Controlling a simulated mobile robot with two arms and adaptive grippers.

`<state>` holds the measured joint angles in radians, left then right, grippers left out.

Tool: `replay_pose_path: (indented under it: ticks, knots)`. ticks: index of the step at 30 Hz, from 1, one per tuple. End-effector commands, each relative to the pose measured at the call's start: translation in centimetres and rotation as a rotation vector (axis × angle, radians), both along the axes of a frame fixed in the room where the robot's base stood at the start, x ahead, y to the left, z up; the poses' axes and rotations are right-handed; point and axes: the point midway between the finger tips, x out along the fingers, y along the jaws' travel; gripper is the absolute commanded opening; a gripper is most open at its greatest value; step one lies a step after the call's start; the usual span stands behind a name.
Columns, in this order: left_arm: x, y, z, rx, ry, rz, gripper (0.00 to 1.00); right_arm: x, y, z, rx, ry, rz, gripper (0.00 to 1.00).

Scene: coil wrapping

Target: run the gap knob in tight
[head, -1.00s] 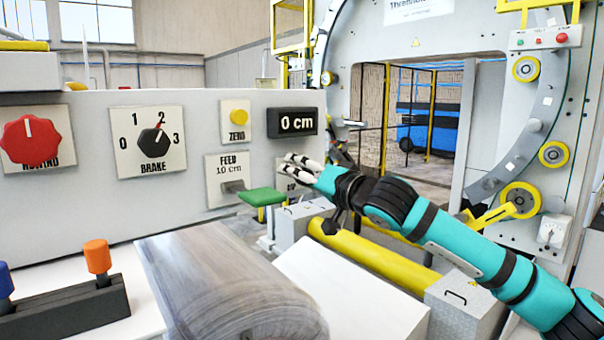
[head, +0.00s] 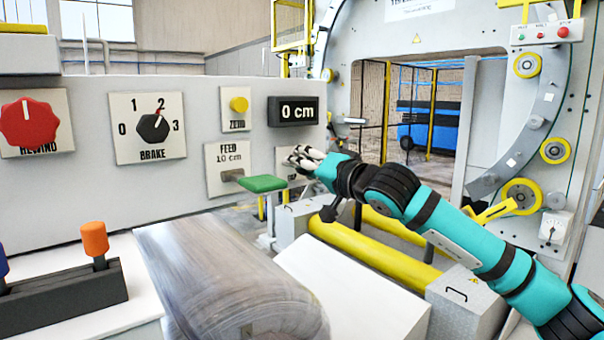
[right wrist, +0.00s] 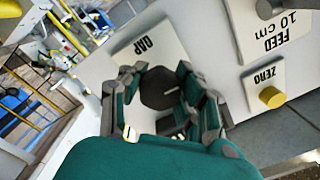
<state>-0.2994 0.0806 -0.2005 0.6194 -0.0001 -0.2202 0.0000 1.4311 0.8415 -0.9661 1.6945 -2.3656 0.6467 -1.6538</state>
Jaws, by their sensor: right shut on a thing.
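The gap knob (right wrist: 160,88) is a dark, many-sided knob on a white plate marked GAP (right wrist: 150,45) in the right wrist view. My right gripper (right wrist: 165,98) has its fingers around the knob and is shut on it. In the head view my right gripper (head: 305,157) is at the panel, right of the FEED plate, and hides the knob and most of its plate (head: 285,155). My left gripper is not in view.
A green-topped lever (head: 262,184) juts out just left of my right gripper. The brake knob (head: 153,128), red rewind knob (head: 29,122) and yellow zero button (head: 239,104) are on the same panel. A grey roll (head: 225,280) lies below.

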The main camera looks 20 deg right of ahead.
Motion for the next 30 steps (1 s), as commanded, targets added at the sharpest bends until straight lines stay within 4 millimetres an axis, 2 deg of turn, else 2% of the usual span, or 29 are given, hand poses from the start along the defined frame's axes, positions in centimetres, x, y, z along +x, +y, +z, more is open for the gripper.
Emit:
replay_pose_path:
  ticks: [1,12,21,30]
  knots:
    - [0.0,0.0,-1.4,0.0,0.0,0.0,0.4,0.0,0.1,-0.7,0.03,0.01,0.001,0.0]
    - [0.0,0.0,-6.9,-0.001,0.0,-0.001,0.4,0.0,0.1,-0.8,0.342,0.125,0.001,0.0]
    - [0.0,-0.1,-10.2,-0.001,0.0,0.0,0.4,0.0,0.1,-0.7,0.608,0.224,0.0,0.0]
    - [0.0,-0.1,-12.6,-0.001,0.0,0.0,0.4,0.0,0.1,-0.6,0.876,0.323,-0.001,0.0]
